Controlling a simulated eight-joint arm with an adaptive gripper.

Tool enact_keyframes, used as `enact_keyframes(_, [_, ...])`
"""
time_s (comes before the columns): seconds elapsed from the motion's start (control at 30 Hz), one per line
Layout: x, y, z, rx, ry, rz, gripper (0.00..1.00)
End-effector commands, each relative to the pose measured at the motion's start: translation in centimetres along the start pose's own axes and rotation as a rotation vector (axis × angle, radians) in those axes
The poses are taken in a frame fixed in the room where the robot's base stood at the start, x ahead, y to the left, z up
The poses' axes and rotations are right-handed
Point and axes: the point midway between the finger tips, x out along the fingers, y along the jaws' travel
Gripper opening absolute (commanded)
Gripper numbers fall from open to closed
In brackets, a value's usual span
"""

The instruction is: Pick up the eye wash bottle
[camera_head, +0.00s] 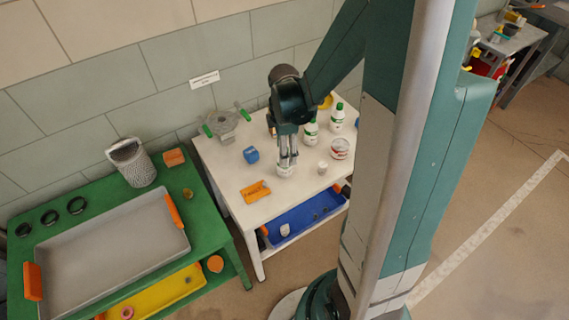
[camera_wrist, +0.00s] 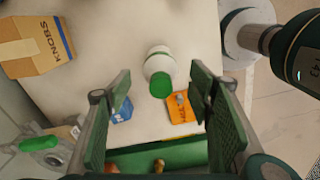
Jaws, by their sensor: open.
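A white bottle with a green cap (camera_wrist: 159,62) stands on the white table (camera_head: 224,160) and lies between my fingers in the wrist view. Its label cannot be read there. In the head view, the white body of what looks like this bottle (camera_head: 285,172) shows just under my gripper (camera_head: 287,163), its cap hidden by the fingers. My gripper is open, pointing down, with one finger on each side of the bottle in the wrist view (camera_wrist: 160,80). Two similar white bottles with green caps, a nearer one (camera_head: 311,132) and a farther one (camera_head: 337,118), stand farther right.
A blue block (camera_head: 251,155) and an orange piece (camera_head: 255,192) lie left of the gripper. A red-and-white tub (camera_head: 340,148) and a small white cup (camera_head: 322,168) stand to the right. A KNOBS box (camera_wrist: 38,46) and a green-handled valve (camera_head: 223,122) are also on the table.

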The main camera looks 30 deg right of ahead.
Motion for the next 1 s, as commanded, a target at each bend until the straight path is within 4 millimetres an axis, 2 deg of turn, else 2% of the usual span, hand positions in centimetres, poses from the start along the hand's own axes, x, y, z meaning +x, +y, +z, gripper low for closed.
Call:
enact_keyframes(0.3, [2.1,0.0,0.0,0.0,0.0,0.0,0.52])
enact_keyframes(0.77, [2.4,0.0,0.0,0.0,0.0,0.0,0.52])
enact_keyframes(1.0, [4.1,0.0,0.1,0.0,0.0,0.0,0.52])
